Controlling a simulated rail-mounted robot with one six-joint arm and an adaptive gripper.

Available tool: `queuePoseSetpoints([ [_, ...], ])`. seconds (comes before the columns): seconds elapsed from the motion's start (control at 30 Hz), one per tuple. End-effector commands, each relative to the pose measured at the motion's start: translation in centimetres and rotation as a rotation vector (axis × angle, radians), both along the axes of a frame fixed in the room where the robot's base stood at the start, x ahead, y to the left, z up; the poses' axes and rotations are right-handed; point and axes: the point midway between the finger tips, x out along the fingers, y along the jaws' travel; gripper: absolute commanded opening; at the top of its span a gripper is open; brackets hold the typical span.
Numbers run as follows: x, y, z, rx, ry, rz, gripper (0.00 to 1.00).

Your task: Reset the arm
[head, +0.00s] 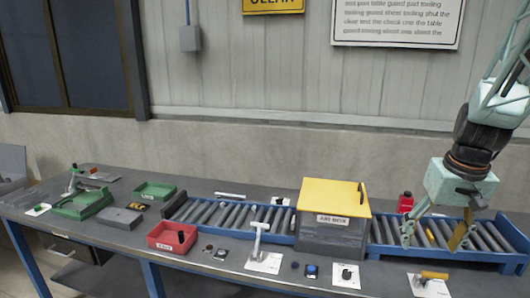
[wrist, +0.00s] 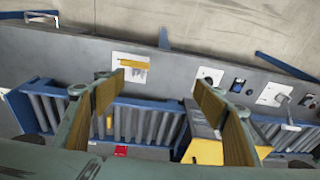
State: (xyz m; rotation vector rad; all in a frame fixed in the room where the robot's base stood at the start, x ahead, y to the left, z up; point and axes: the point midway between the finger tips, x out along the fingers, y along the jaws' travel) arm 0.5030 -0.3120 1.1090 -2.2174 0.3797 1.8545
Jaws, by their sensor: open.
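My arm comes in from the right in the head view. My gripper (head: 434,240) hangs above the right part of the blue roller conveyor (head: 500,257), right of the yellow-lidded box (head: 334,198). Its two fingers are spread wide and point down. In the wrist view my gripper (wrist: 160,92) shows its two yellow-padded fingers far apart, with nothing held between them. Beyond them lie the conveyor rollers (wrist: 150,122), a small yellow piece on them, and a white plate with a yellow handle (wrist: 132,65).
The grey box with the yellow lid stands over the conveyor. A T-handled lever (head: 260,240), a red bin (head: 173,237), a green tray (head: 155,190) and a green fixture (head: 82,204) stand to the left. The air above the table's middle is clear.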

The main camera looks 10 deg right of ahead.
Motion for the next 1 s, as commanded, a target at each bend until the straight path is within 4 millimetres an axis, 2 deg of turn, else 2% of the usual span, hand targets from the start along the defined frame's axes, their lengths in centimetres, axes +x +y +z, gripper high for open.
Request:
queuePoseSetpoints([
  [0.1, 0.1, 3.0, 1.7, -0.001, -0.012, 0.027, 0.65],
  [0.57, -1.5, 13.5, 7.2, 0.008, -0.052, 0.116, 0.65],
  [0.8, -3.4, 18.5, 9.5, 0.015, -0.070, 0.162, 0.65],
  [1.0, -5.5, 22.0, 11.1, 0.017, -0.085, 0.196, 0.65],
])
